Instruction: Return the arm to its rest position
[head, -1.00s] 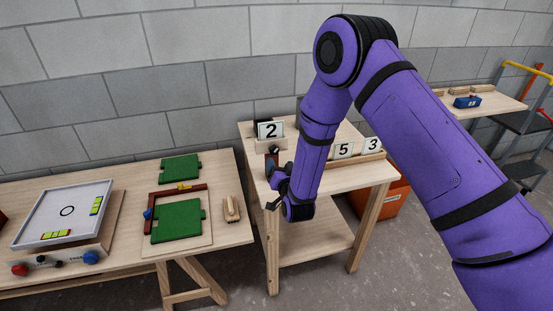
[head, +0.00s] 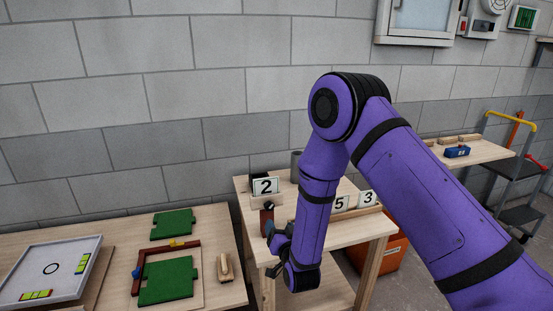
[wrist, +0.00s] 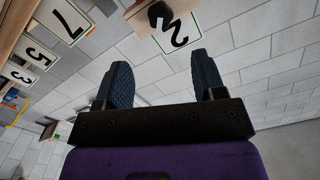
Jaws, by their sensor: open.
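My purple arm (head: 410,170) reaches from the right edge of the head view up to a raised elbow, then hangs down to the wrist. My gripper (head: 271,243) is beside the left front of the small wooden table, near the card "2". In the wrist view, the two dark blue fingers of my gripper (wrist: 161,72) stand wide apart with nothing between their tips.
Cards "5" (head: 339,203) and "3" (head: 367,198) stand on the small table (head: 350,232). The left bench holds green plates (head: 165,281), a wooden brush-like block (head: 224,266) and a white tray (head: 50,270). An orange bin (head: 392,258) is behind the table; a grey block wall stands close behind.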

